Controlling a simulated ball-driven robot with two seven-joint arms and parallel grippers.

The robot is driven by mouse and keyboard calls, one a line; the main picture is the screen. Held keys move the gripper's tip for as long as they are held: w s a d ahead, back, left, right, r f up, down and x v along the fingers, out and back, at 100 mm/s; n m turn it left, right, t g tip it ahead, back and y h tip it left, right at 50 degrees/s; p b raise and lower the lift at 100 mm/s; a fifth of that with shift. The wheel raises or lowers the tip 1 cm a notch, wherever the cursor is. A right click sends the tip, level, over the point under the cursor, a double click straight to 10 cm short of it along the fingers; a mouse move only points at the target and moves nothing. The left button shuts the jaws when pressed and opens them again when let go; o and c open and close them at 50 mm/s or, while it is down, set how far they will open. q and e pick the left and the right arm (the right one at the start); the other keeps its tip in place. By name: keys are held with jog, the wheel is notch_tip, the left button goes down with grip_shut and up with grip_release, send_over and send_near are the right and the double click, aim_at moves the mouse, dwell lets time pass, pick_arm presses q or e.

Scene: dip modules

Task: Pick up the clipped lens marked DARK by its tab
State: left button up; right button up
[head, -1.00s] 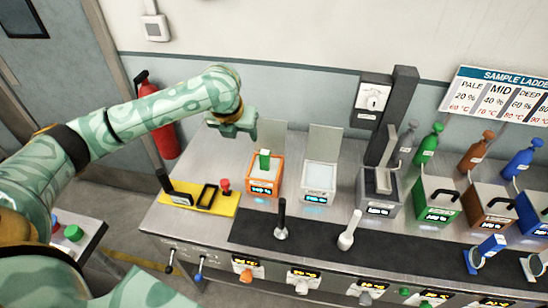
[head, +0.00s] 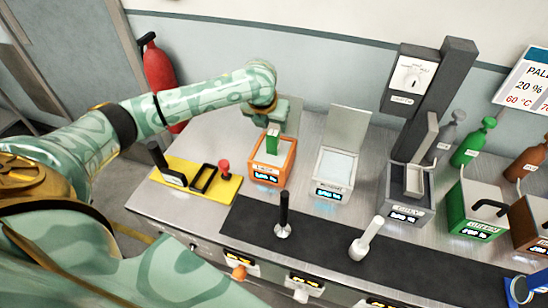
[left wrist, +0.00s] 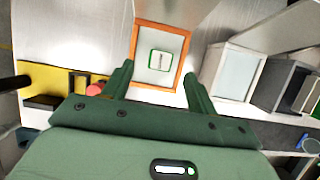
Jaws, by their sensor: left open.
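My left gripper (head: 271,115) is open and empty above the back of the orange-rimmed bath (head: 267,176). A green upright piece (head: 273,141) stands in that bath, just below the gripper. In the left wrist view this piece (left wrist: 159,60) shows a pale face with a green edge. It lies beyond and between the two open fingers (left wrist: 158,74), apart from them. I cannot read the word DARK on anything. A blue-clipped round lens (head: 519,291) stands at the lower right edge of the head view; its marking is not legible. My right gripper is not in view.
A yellow board (head: 218,198) with a black block, black frame and red knob lies left of the bath. A white bath (head: 335,191), grey bath (head: 406,212) and green bath (head: 478,226) stand to its right. Black-handled (head: 283,215) and white-handled (head: 368,238) tools stand in front.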

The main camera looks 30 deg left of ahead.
aim_at(272, 134)
pick_arm(q)
jog(key=b+x, duration=0.1)
jog(key=x, duration=0.3)
jog(key=shift+w+f, duration=0.15)
jog(key=x, duration=0.1)
jog(key=b+x, duration=0.1)
jog(key=x, duration=0.2)
jog(key=shift+s+d+f, duration=0.1)
jog(key=shift+s+f, duration=0.2)
jog(key=shift+w+f+b, duration=0.3)
jog(key=shift+f+b, duration=0.05)
jog(key=shift+f, duration=0.1)
jog(key=shift+r, duration=0.1)
jog(key=shift+s, duration=0.1)
jog(key=c, duration=1.2)
